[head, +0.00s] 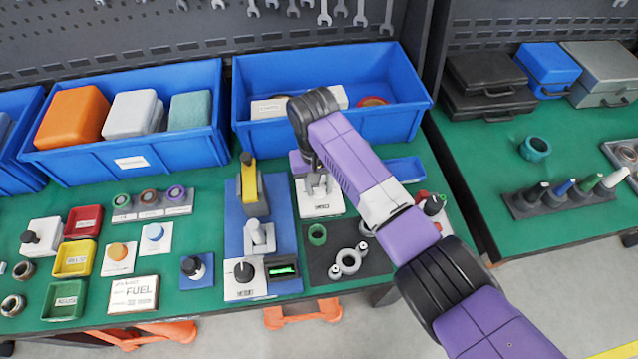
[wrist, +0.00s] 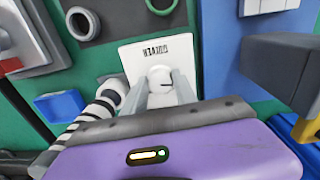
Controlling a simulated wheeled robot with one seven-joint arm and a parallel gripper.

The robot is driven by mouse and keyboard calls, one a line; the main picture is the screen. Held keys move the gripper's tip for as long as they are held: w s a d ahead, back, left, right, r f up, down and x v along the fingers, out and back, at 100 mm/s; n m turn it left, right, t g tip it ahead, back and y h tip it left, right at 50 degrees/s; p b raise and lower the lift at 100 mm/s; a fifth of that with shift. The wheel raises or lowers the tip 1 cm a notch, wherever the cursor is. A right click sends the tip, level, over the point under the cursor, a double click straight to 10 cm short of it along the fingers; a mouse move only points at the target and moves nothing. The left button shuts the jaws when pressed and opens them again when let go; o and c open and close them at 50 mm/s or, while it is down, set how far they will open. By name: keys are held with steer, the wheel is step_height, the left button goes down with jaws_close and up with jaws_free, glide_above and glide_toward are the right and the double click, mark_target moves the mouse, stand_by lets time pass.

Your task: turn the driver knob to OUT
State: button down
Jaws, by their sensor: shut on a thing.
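The driver knob (wrist: 160,76) is a pale round knob on a white plate (wrist: 130,58) with a short dark label, upside down in the wrist view. My gripper (wrist: 163,92) has its two grey fingers on either side of the knob and is shut on it. A thin dark mark shows on the knob top. In the head view my gripper (head: 318,186) reaches down onto the white plate (head: 322,208), right of the blue fixture. My wrist and fingers hide most of the knob there. I cannot read any OUT mark or the knob's setting.
A blue fixture (head: 287,215) with a yellow-topped clamp (head: 249,188) and a lit green display (head: 284,270) stands close left. A dark mat (head: 318,270) with a green ring (head: 317,235) lies in front. A large blue bin (head: 262,130) stands behind.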

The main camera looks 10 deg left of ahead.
mark_target(318, 188)
steer(key=c, duration=1)
jaws_free()
steer(key=shift+r, duration=0.1)
steer(key=shift+a+r+b, duration=0.2)
steer(key=shift+r+b, duration=0.2)
steer(key=shift+r, duration=3.45)
steer(key=shift+f, duration=0.1)
